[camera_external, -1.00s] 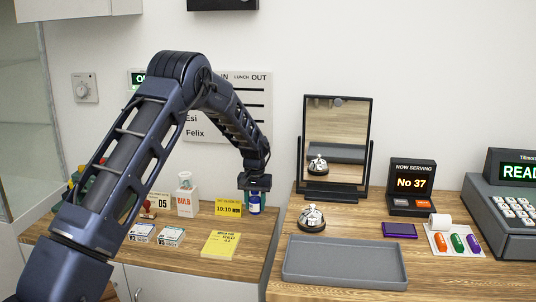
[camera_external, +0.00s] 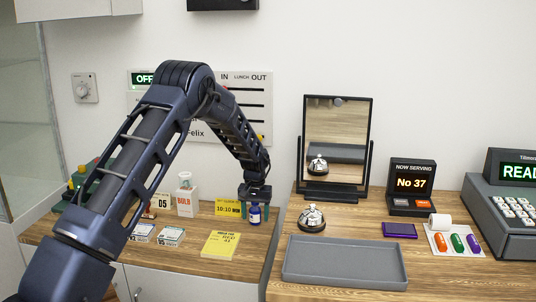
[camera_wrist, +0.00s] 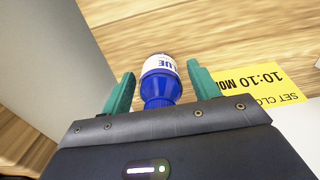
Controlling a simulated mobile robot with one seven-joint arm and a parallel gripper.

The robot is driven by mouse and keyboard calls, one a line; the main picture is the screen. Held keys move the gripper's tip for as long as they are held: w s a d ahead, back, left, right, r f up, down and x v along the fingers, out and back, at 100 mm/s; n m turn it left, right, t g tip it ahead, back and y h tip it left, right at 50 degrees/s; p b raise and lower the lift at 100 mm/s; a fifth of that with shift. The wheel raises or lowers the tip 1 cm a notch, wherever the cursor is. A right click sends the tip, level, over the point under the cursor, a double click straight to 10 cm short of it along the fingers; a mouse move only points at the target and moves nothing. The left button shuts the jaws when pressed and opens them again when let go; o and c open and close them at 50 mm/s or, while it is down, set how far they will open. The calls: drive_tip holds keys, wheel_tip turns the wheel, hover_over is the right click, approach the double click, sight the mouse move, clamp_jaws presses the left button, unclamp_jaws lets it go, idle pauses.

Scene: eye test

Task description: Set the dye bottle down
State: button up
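The dye bottle (camera_external: 255,217) is blue with a white label reading "BLUE". It stands upright on the left wooden counter (camera_external: 190,252), near its right end, in front of a yellow card. In the wrist view the bottle (camera_wrist: 160,88) sits between the two teal fingers of my gripper (camera_wrist: 161,72), with a gap on each side. My gripper (camera_external: 255,209) is open around the bottle from above, with its fingers apart from it. The bottle's base is small in the external view but appears to rest on the wood.
A yellow clock card (camera_external: 228,208) stands just behind and left of the bottle. A yellow pad (camera_external: 220,245) lies in front. A white bulb box (camera_external: 187,203) stands further left. On the right counter are a grey tray (camera_external: 345,280), a bell (camera_external: 311,217) and a mirror (camera_external: 337,135).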

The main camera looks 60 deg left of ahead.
drive_tip(key=shift+r, duration=0.1)
wheel_tip(320, 180, up, 12)
drive_tip(key=shift+r, duration=0.1)
idle(0.4)
drive_tip(key=s+d+r+m+t, duration=0.1)
drive_tip(key=s+d+r, duration=0.4)
drive_tip(key=d+r, duration=0.4)
drive_tip(key=s+d+r+m, duration=0.2)
drive_tip(key=s+d+r, duration=0.3)
drive_tip(key=d+r, duration=0.4)
drive_tip(key=s+d+r+m+t, duration=0.1)
drive_tip(key=s+d+r, duration=0.3)
drive_tip(key=d+r, duration=0.55)
drive_tip(key=s+d+m+t, duration=0.1)
drive_tip(key=s+d, duration=0.5)
drive_tip(key=s, duration=0.5)
drive_tip(key=s+d+m, duration=0.2)
drive_tip(key=s+d, duration=0.4)
drive_tip(key=s, duration=0.5)
drive_tip(key=s+d+m+t, duration=0.1)
drive_tip(key=s+d+m, duration=0.1)
drive_tip(key=s+d, duration=0.4)
drive_tip(key=s, duration=0.4)
drive_tip(key=shift+s+d+t, duration=0.25)
drive_tip(key=shift+s+t, duration=0.05)
drive_tip(key=shift+s, duration=0.1)
